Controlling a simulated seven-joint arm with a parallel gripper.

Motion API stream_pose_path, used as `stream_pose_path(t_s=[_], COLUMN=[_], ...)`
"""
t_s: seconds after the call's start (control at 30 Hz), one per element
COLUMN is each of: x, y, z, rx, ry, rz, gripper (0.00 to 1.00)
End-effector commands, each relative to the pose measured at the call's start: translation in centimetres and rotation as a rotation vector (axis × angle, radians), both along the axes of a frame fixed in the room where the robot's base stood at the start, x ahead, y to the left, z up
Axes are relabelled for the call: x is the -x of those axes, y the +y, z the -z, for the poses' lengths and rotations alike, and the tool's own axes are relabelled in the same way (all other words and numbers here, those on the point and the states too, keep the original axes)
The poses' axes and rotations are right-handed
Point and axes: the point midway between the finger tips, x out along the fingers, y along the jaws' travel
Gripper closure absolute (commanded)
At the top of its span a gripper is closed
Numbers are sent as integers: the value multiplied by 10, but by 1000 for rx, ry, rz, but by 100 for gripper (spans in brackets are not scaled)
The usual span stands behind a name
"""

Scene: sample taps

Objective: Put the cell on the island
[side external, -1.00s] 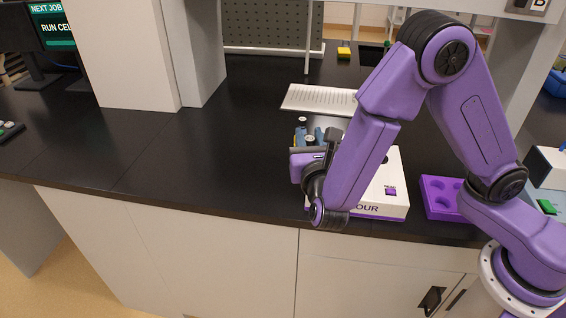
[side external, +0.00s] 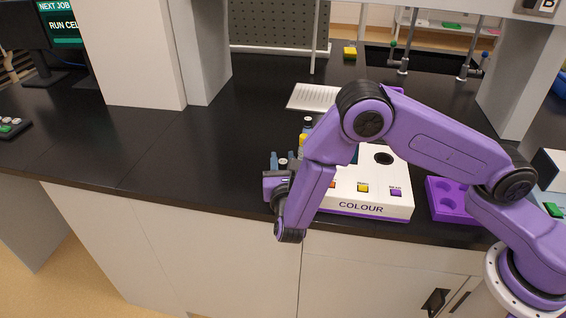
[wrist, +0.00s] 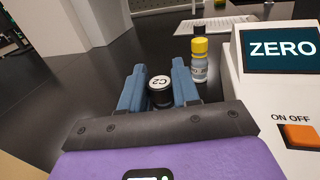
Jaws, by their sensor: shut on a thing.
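A small cell with a black cap and a white top marked C2 (wrist: 159,83) sits between the blue fingers of my gripper (wrist: 158,90) in the wrist view. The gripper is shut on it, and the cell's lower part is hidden. In the side external view my gripper (side external: 282,165) is left of the white COLOUR instrument (side external: 365,207), over the front part of the black bench. The cell's cap (side external: 283,162) just shows there between the fingers. I cannot tell which surface is the island, or whether the cell touches the bench.
A yellow-capped bottle (wrist: 199,62) stands just beyond the gripper, with a dark-capped one (wrist: 199,30) behind it. A purple holder with round wells (side external: 437,209) is right of the instrument.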

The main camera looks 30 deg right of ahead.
Motion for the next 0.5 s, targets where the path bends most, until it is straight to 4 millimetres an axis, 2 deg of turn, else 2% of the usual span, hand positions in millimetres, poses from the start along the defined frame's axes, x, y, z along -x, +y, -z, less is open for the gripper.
stream_pose_path(t_s=[0.43, 0.47, 0.5], x=[0, 0, 0], y=[0, 0, 0], z=[6, 7, 6], rx=[-1, -1, -2], ry=[-1, -1, -1], rz=[0, 0, 0], gripper=[99, 66, 53])
